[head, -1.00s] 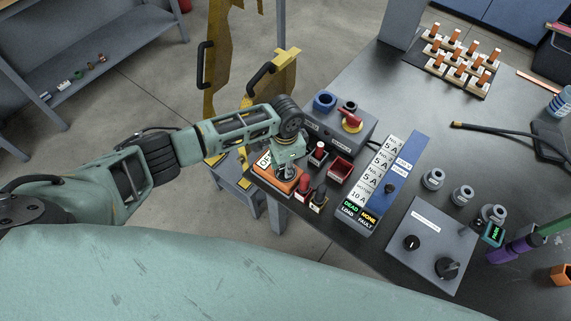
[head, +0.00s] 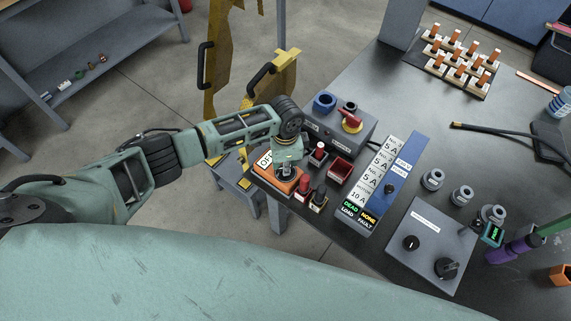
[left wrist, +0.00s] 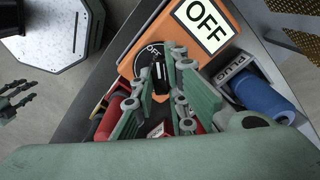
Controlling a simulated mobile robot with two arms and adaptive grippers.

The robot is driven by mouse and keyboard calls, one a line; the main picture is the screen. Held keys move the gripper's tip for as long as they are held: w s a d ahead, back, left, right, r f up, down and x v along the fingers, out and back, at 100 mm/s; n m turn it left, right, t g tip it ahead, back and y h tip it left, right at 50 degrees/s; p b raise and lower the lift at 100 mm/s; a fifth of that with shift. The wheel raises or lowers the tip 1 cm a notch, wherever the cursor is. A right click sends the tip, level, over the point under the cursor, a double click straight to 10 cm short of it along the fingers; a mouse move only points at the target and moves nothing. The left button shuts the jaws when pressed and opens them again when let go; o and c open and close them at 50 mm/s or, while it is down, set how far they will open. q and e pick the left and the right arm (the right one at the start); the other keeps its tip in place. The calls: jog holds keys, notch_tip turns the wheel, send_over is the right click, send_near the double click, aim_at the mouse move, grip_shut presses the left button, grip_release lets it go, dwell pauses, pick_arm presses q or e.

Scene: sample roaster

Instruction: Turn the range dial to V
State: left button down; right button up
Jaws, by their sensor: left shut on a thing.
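The orange meter (left wrist: 220,15) lies near the table's left edge with a white display reading OFF. It also shows in the head view (head: 285,184), partly covered by my left gripper. Its round black range dial (left wrist: 147,56) has OFF marked beside the knob in the left wrist view. My left gripper (left wrist: 167,72) points down over the meter, its fingers shut on the dial's knob. In the head view the left gripper (head: 287,178) hides most of the dial. Dark jointed fingers, seemingly my right gripper (left wrist: 17,97), show at the left wrist view's edge.
Red and black plugs (head: 304,184) stand close beside the meter. A grey box with a red switch (head: 348,120), a red tray (head: 341,169) and a blue labelled panel (head: 400,175) lie to its right. A grey box with two knobs (head: 430,243) is farther right.

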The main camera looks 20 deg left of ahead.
pick_arm(q)
jog(key=m, duration=0.4)
jog(key=shift+m, duration=0.3)
jog(key=m, duration=0.4)
jog(key=shift+m, duration=0.3)
jog(key=c, duration=1.7)
grip_release()
jog(key=shift+c, duration=0.2)
notch_tip(320, 180, up, 12)
jog(key=shift+d, duration=0.1)
